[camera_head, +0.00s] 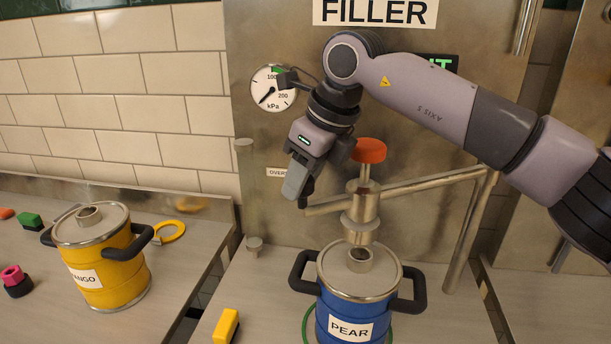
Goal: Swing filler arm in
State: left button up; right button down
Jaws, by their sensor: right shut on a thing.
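The filler arm (428,184) is a metal pipe reaching left from an upright post (467,232). It carries a vertical nozzle (361,214) topped by an orange knob (369,151). My right gripper (299,196) is shut on the pipe's left end, left of the nozzle; its fingers partly hide that end. The nozzle's tip appears just above the open neck (359,258) of a blue keg labelled PEAR (346,308); I cannot tell whether they touch. My left gripper is not in view.
A yellow block (226,326) lies left of the blue keg. A pressure gauge (273,90) is on the metal panel behind.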

jog(key=shift+w+r, duration=0.2)
jog(key=shift+w, duration=0.05)
jog(key=c, duration=1.1)
grip_release()
jog(key=o, duration=0.4)
jog(key=shift+w+a, duration=0.1)
jog(key=shift+w, duration=0.05)
jog(key=shift+c, duration=0.2)
jog(key=shift+w+a+f, duration=0.1)
jog(key=shift+f, duration=0.1)
jog(key=shift+r, duration=0.25)
jog(key=b+v, duration=0.1)
jog(key=v, duration=0.5)
jog(key=shift+s+r, duration=0.25)
jog(key=shift+r, duration=0.1)
